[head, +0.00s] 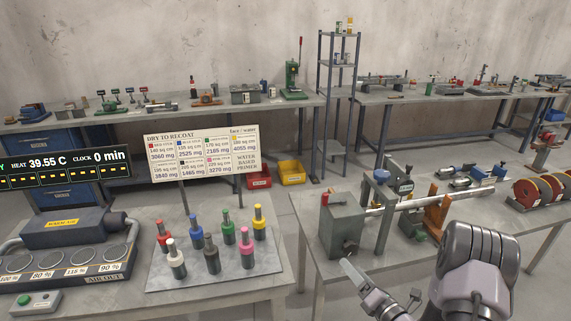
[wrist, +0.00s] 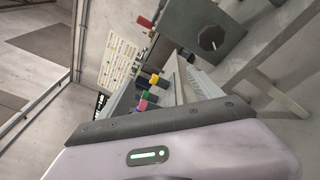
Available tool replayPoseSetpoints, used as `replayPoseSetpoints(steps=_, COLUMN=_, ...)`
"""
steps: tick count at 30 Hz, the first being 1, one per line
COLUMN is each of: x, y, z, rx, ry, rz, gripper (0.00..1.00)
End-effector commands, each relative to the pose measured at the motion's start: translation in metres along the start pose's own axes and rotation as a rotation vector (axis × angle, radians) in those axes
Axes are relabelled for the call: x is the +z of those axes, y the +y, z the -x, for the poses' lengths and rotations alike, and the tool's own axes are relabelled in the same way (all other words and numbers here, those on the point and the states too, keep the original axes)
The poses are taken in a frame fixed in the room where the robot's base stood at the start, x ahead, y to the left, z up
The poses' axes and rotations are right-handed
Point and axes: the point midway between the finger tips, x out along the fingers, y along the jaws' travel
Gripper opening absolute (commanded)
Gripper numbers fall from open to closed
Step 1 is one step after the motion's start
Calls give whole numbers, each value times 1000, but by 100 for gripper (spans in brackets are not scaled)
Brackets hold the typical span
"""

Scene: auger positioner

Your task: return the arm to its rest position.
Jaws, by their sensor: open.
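My arm rises from the bottom right of the head view, its grey-mauve links in front of the right-hand bench. My gripper (head: 378,285) is at the lower middle, beside the front of that bench, with its fingers apart. I see nothing between them.
The right bench (head: 310,222) carries the auger positioner (head: 347,226), close behind my gripper. The left bench holds several colored bottles (head: 247,250), a recoat chart (head: 205,152) and a warm-air unit (head: 72,228). Open floor lies between the benches.

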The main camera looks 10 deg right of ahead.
Motion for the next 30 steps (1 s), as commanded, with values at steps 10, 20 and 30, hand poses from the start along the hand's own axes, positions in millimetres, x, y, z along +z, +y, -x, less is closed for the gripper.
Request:
replayPoseSetpoints(steps=10, x=-87, y=317, z=87, rx=833, ry=736, rz=1184, gripper=74)
replayPoseSetpoints(steps=20, x=-71, y=317, z=232, rx=1156, ry=1035, rz=2674, gripper=74)
replayPoseSetpoints(steps=30, x=-52, y=315, z=242, rx=-1027, ry=-956, rz=-2642, gripper=74)
